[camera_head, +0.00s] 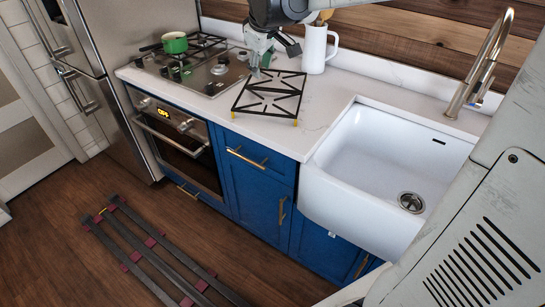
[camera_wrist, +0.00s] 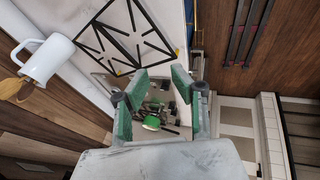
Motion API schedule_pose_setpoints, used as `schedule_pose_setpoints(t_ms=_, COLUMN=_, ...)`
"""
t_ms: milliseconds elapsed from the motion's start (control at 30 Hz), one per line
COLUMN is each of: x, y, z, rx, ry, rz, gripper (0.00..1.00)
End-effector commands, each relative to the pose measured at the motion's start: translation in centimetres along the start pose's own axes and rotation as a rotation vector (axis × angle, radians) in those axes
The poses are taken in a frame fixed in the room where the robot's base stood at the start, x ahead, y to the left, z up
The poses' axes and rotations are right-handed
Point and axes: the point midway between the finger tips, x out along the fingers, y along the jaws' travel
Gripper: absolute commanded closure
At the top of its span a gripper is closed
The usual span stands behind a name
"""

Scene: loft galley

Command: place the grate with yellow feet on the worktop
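The black grate with yellow feet (camera_head: 271,94) lies flat on the white worktop (camera_head: 262,127), between the hob and the sink. Two of its yellow feet show at its front corners. It also shows at the top of the wrist view (camera_wrist: 128,42). My gripper (camera_head: 272,62) is above the grate's back left side in the head view. In the wrist view my gripper (camera_wrist: 154,88) has its two green-padded fingers wide apart with nothing between them. The grate appears clear of the fingers.
The steel hob (camera_head: 207,72) with a green pot (camera_head: 174,43) is left of the grate. A white jug (camera_head: 315,50) with utensils stands behind it. The white sink (camera_head: 385,165) and brass tap (camera_head: 478,70) are to the right. Dark rails (camera_head: 150,255) lie on the floor.

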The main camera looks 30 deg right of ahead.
Motion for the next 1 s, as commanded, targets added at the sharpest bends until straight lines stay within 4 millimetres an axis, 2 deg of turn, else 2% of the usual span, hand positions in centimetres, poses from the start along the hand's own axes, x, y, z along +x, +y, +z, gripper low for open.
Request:
schedule_pose_setpoints(t_ms=33, x=-1.1, y=-1.5, z=1.1, rx=0.026, ry=0.012, rz=-0.001, gripper=0.76)
schedule_pose_setpoints(t_ms=200, x=-3.8, y=-5.5, z=4.4, rx=0.128, ry=0.054, rz=-0.004, gripper=0.76)
schedule_pose_setpoints(t_ms=433, x=-6.0, y=-11.2, z=9.4, rx=0.268, ry=0.111, rz=-0.018, gripper=0.76)
schedule_pose_setpoints(t_ms=733, x=-6.5, y=-18.0, z=16.1, rx=0.444, ry=0.179, rz=-0.050, gripper=0.76)
schedule_pose_setpoints(t_ms=900, x=-6.0, y=-20.3, z=18.5, rx=0.511, ry=0.203, rz=-0.065, gripper=0.76)
schedule_pose_setpoints(t_ms=1000, x=-5.8, y=-21.0, z=19.2, rx=0.531, ry=0.210, rz=-0.070, gripper=0.76)
